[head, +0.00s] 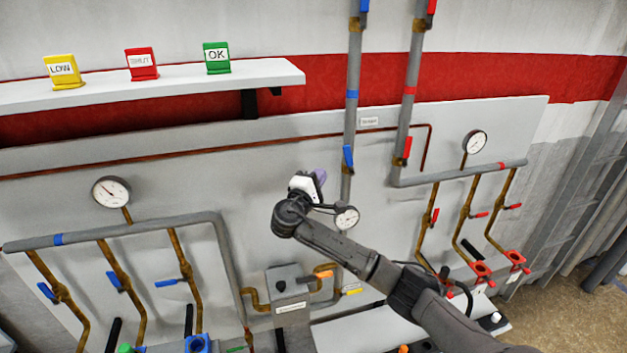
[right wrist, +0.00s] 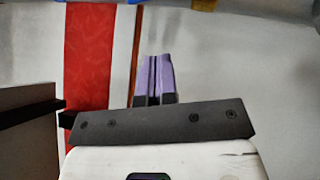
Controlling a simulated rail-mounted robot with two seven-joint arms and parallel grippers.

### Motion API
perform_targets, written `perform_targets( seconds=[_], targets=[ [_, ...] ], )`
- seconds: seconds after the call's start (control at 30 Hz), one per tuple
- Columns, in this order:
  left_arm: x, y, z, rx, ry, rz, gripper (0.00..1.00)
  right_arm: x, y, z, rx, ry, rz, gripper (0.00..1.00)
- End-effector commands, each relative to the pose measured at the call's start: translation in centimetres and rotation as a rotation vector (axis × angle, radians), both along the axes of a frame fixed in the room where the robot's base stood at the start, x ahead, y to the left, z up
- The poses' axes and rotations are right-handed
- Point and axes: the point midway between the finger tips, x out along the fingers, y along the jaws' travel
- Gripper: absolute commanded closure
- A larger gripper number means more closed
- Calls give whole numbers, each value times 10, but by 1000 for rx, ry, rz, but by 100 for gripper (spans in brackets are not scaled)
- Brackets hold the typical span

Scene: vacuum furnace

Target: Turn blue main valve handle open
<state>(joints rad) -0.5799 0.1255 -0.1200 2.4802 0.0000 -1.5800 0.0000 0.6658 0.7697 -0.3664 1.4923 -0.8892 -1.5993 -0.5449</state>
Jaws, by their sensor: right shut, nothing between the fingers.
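A blue valve handle (head: 348,157) sits on the vertical grey pipe with the blue band, mid-panel. It points roughly along the pipe, slightly tilted. I cannot tell for sure that it is the main valve. Another blue handle (head: 364,6) is cut off at the top edge. My right gripper (head: 320,175) is just left of the mid-panel blue handle and a little lower, apart from it in the picture. Its purple fingers (right wrist: 154,78) are shut together and empty in the right wrist view. My left gripper is not in view.
A red handle (head: 407,150) is on the neighbouring pipe. A small gauge (head: 347,218) shows beside my right wrist. A shelf (head: 150,88) with yellow, red and green signs juts out at upper left. Smaller blue handles (head: 47,291) are on the lower left branches.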

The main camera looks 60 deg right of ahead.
Motion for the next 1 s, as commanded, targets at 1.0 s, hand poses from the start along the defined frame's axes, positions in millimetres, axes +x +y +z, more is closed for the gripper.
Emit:
perform_targets(
  seconds=[1.0],
  targets=[
    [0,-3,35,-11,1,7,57,-20,-69,17,1,0,2,100]
  ],
)
